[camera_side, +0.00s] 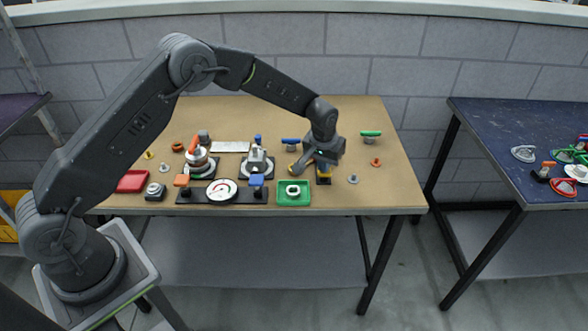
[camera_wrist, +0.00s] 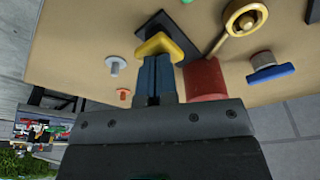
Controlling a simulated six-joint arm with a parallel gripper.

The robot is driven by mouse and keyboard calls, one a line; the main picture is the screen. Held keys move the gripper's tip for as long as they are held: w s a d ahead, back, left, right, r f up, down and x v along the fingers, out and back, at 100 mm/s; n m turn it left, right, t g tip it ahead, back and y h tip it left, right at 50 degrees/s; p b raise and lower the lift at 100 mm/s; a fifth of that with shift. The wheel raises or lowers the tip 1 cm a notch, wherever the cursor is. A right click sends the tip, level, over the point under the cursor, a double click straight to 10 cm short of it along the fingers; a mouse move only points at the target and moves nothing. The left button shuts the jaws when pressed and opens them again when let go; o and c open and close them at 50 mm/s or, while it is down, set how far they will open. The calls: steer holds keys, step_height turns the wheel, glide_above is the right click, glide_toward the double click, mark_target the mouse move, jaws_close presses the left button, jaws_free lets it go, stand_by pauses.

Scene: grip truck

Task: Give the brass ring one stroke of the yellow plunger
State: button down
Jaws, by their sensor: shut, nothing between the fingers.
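The yellow plunger has a broad yellow head on a dark base plate. It shows in the wrist view (camera_wrist: 160,45) just past my fingertips and in the side view (camera_side: 325,173) under my gripper (camera_side: 318,165), which partly hides it. In the wrist view my gripper's (camera_wrist: 155,62) fingers are shut together and empty, with the tips at the yellow head; I cannot tell whether they touch it. The brass ring (camera_wrist: 246,18) is at the upper right of the wrist view, with a thin brass rod running down from it toward a red cylinder (camera_wrist: 205,78) beside my fingers.
A blue-handled knob (camera_wrist: 270,73) and a grey knob (camera_wrist: 115,67) stand nearby. A green tray (camera_side: 293,203) with a pale ring-like part lies left of my gripper. A dial gauge (camera_side: 221,191), red tray (camera_side: 132,181) and green-handled knob (camera_side: 370,137) share the table. Its front right is fairly clear.

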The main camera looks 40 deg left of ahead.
stand_by(0.3)
steer(key=shift+w+v, duration=0.2)
steer(key=shift+v, duration=0.85)
steer(key=shift+w+v, duration=0.25)
steer(key=shift+v, duration=0.8)
steer(key=shift+a+r, duration=0.1)
steer(key=shift+r, duration=0.1)
steer(key=shift+w+v, duration=0.25)
steer(key=shift+v, duration=0.9)
steer(key=shift+w+v, duration=0.25)
steer(key=shift+v, duration=0.95)
steer(key=shift+s+a+r, duration=0.1)
steer(key=shift+a+r, duration=0.05)
steer(key=shift+r, duration=0.05)
steer(key=s+a+r+m+t, duration=0.1)
steer(key=s+a+r, duration=0.1)
steer(key=s+r, duration=1.35)
steer(key=s+m+t, duration=0.2)
steer(key=s, duration=1.8)
steer(key=shift+s+a+r+h, duration=0.25)
steer(key=shift+s+a+h, duration=0.05)
steer(key=shift+s, duration=0.1)
